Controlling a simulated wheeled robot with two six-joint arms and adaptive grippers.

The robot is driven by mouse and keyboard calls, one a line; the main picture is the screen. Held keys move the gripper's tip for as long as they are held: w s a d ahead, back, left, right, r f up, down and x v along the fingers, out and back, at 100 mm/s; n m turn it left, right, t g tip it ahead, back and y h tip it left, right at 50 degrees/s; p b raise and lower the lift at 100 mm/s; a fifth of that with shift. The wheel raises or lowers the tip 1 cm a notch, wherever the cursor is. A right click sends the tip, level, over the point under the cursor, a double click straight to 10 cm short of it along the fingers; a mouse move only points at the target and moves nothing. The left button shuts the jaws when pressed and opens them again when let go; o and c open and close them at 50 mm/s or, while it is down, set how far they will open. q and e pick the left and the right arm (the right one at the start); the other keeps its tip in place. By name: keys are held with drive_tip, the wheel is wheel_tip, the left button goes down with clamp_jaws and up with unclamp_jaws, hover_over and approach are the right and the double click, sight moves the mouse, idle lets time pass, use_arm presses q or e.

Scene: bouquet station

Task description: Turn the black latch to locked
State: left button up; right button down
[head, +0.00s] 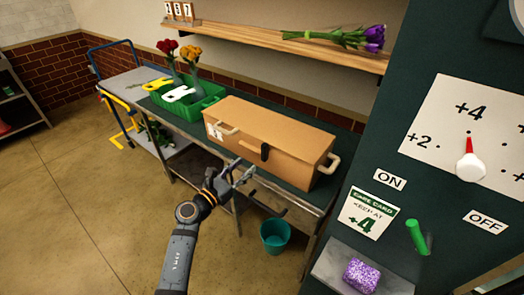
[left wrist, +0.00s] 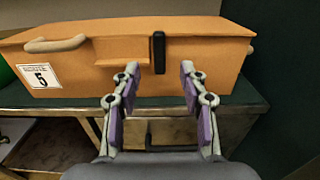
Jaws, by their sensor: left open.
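The black latch (head: 265,152) is on the front face of a closed tan box (head: 290,125) on the bench. In the left wrist view the latch (left wrist: 159,53) stands upright, right of the box's middle, its top near the lid edge. My left gripper (head: 243,172) is open and empty in front of the box, a little left of the latch. In the left wrist view its two fingers (left wrist: 157,75) frame the space below and around the latch, apart from it. My right gripper is not in view.
The dark green bench top (head: 343,150) carries a green crate (head: 205,103) with flowers and tools left of the box. A teal bucket (head: 275,237) stands on the floor below. A dark green panel (head: 440,60) with a dial and green lever (head: 418,237) rises at right.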

sight(263, 150)
use_arm(q)
drive_tip(key=x, duration=1)
drive_tip(key=shift+w+d, duration=0.1)
drive_tip(key=shift+w, duration=0.15)
clamp_jaws()
